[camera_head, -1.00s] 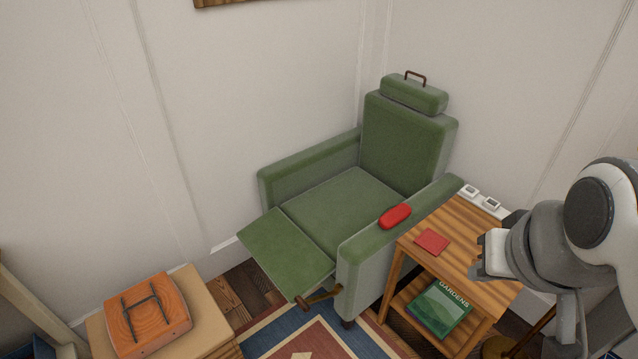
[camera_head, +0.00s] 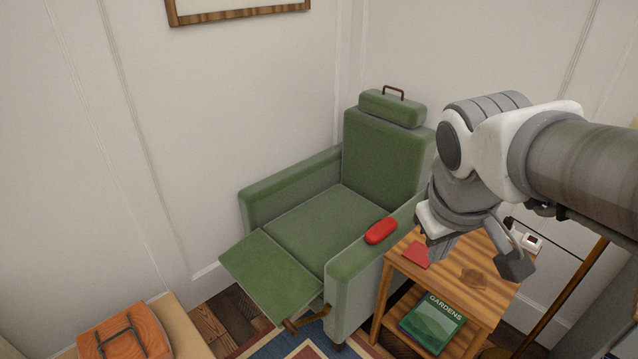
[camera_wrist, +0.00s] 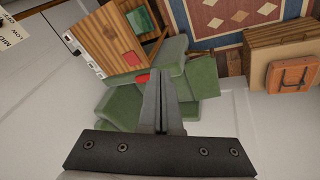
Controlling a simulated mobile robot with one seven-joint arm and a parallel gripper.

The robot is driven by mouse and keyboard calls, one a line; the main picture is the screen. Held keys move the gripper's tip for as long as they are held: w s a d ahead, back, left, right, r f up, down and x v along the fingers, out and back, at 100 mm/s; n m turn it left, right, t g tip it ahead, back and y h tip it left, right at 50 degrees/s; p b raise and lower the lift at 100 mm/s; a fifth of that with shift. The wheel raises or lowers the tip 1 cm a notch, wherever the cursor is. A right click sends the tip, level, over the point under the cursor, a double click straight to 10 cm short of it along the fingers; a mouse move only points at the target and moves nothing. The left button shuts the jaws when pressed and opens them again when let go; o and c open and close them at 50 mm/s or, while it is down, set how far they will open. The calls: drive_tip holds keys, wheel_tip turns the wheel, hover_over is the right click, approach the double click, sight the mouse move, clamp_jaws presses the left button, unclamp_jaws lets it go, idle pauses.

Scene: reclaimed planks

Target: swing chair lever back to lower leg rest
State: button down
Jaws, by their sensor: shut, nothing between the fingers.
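A green recliner chair (camera_head: 385,150) stands in the corner with its leg rest (camera_head: 270,275) raised out in front. The brown lever (camera_head: 308,320) sticks out low at the chair's near side, by the front of the armrest. My gripper (camera_head: 437,250) is above the side table, to the right of the chair and well apart from the lever. In the wrist view my gripper's fingers (camera_wrist: 164,80) are together with nothing between them, and the chair (camera_wrist: 200,78) lies beyond them.
A red case (camera_head: 381,231) lies on the near armrest. The wooden side table (camera_head: 440,285) holds a red card (camera_head: 417,255) on top and a green book (camera_head: 432,322) below. An orange case (camera_head: 125,335) sits at lower left. A rug (camera_head: 300,348) covers the floor in front.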

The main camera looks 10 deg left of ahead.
drive_tip(key=w+a+f+n+h+b, duration=0.2)
drive_tip(key=w+a+f+n+b, duration=0.35)
drive_tip(key=w+a+f, duration=0.55)
drive_tip(key=w+a+f+n+h+b, duration=0.1)
drive_tip(key=w+a+f+n+b, duration=0.55)
drive_tip(key=f, duration=0.95)
drive_tip(key=s+a+f+n+b, duration=0.1)
drive_tip(key=a+f+n, duration=0.3)
drive_tip(key=f, duration=0.7)
drive_tip(key=s+a+f+n+t+b, duration=0.1)
drive_tip(key=a+f+n+b, duration=0.2)
drive_tip(key=a+f, duration=0.5)
drive_tip(key=s+a+f+n+t+h+b, duration=0.1)
drive_tip(key=a+f, duration=0.5)
drive_tip(key=f, duration=0.9)
drive_tip(key=s+n+b, duration=0.1)
drive_tip(key=n+b, duration=0.1)
drive_tip(key=n, duration=0.1)
drive_tip(key=shift+a+f+n, duration=0.15)
drive_tip(key=shift+a+n, duration=0.1)
drive_tip(key=shift+n, duration=0.05)
drive_tip(key=shift+d+f, duration=0.1)
